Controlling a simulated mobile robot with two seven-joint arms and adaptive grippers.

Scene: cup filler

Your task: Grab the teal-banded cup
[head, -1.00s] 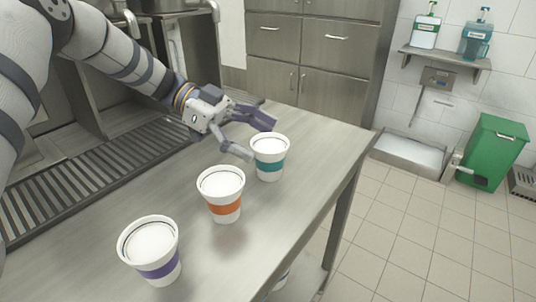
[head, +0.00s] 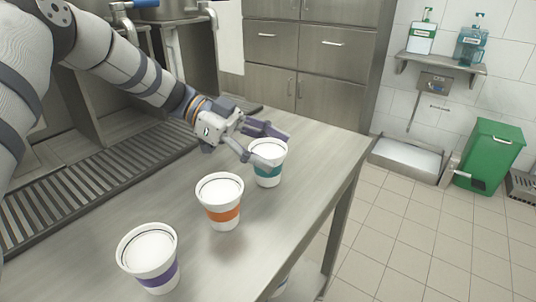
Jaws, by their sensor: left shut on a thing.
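The teal-banded cup (head: 268,171) is white with a teal band and stands upright on the metal table, farthest back of the cups. My left gripper (head: 272,147) is at its upper part, one finger across the near side of the rim and the other behind it. The gripper is shut on this cup. The far finger is partly hidden by the cup. My right gripper is not in view.
An orange-banded cup (head: 221,213) and a purple-banded cup (head: 154,275) stand nearer on the metal table (head: 300,215). A drain grate (head: 80,186) runs along the left. Tiled floor lies right of the table edge. A green bin (head: 492,158) stands at the far right.

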